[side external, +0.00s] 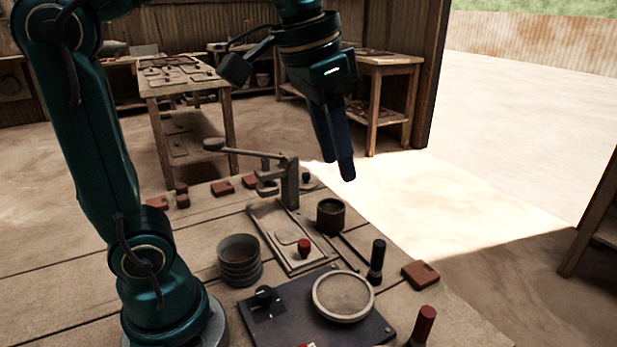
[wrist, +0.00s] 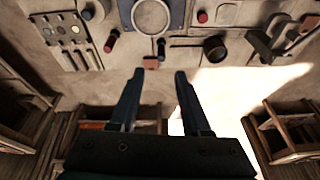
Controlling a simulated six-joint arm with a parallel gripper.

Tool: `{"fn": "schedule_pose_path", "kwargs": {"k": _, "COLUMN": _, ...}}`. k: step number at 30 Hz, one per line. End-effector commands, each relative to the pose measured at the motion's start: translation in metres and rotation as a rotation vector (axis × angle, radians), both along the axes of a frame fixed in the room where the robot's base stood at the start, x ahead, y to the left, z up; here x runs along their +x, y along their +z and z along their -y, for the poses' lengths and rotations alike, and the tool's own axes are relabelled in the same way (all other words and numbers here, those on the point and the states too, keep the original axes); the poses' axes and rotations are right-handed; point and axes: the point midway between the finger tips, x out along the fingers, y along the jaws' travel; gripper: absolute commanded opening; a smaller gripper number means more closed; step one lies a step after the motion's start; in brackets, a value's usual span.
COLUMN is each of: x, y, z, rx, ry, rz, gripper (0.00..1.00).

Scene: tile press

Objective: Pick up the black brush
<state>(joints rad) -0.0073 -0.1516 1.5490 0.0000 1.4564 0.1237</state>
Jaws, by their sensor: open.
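The black brush (side external: 377,262) stands upright on the table, right of the dark pot and near the table's right edge. In the wrist view the black brush (wrist: 161,48) shows small, just beyond and between the fingertips. My gripper (side external: 338,168) hangs high above the table, pointing down, behind the brush in the side view. Its two fingers are apart and empty, as the wrist view of my gripper (wrist: 159,74) also shows. Nothing touches the fingers.
A brick-red tile (side external: 420,275) lies beside the brush; a red-handled tool (side external: 423,324) stands nearer. A round sieve (side external: 343,297) lies on a dark plate. The dark pot (side external: 331,216), lever press (side external: 289,185) and ribbed grey bowl (side external: 239,262) also stand on the table.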

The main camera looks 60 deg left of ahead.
Motion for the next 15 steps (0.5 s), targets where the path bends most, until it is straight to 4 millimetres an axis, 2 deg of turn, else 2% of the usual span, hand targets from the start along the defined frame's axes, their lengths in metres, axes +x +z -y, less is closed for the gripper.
{"fn": "schedule_pose_path", "kwargs": {"k": 1, "x": 0.014, "y": 0.0, "z": 0.0, "rx": 0.004, "ry": -0.014, "rz": -0.03, "gripper": 0.48}}
{"fn": "schedule_pose_path", "kwargs": {"k": 6, "x": 0.049, "y": -0.005, "z": -0.002, "rx": 0.014, "ry": -0.063, "rz": -0.117, "gripper": 0.48}}
{"fn": "schedule_pose_path", "kwargs": {"k": 9, "x": 0.064, "y": -0.011, "z": -0.002, "rx": 0.018, "ry": -0.088, "rz": -0.16, "gripper": 0.48}}
{"fn": "schedule_pose_path", "kwargs": {"k": 15, "x": 0.082, "y": -0.024, "z": -0.003, "rx": 0.021, "ry": -0.122, "rz": -0.214, "gripper": 0.48}}
